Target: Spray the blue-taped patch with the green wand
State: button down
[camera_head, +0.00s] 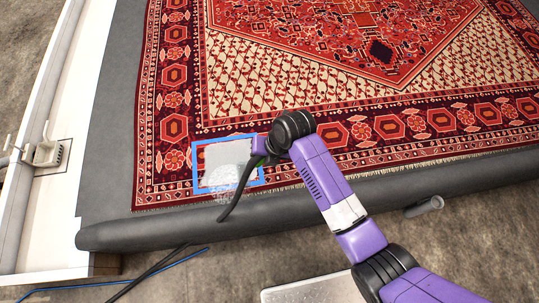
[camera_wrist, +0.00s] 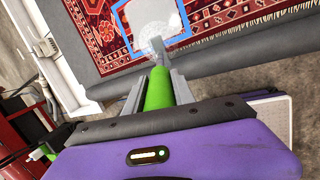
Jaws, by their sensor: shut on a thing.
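The blue-taped patch (camera_head: 215,156) is a pale grey square framed in blue tape on the lower left corner of the red patterned rug. It also shows at the top of the wrist view (camera_wrist: 160,14). My gripper (camera_wrist: 158,90) is shut on the green wand (camera_wrist: 158,86), which points toward the patch. In the head view, my gripper (camera_head: 259,148) is over the patch's right edge and mostly hides the wand. White spray or foam (camera_head: 226,180) shows over the patch's lower part and spills past the lower tape. A dark hose or handle (camera_head: 236,192) hangs down from the wand.
The rug (camera_head: 400,90) lies on a grey surface with a rounded front edge (camera_head: 150,235). A white ledge with a fixture (camera_head: 46,154) runs along the left. Black and blue hoses (camera_head: 150,270) lie on the floor. A pale panel (camera_head: 310,290) is at the bottom.

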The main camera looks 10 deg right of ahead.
jog(key=shift+a+b, duration=0.55)
jog(key=shift+a, duration=3.35)
jog(key=w+b, duration=2.4)
jog(key=b, duration=0.1)
jog(key=shift+w+d+b, duration=0.15)
jog(key=shift+d+b, duration=0.15)
jog(key=shift+d, duration=0.15)
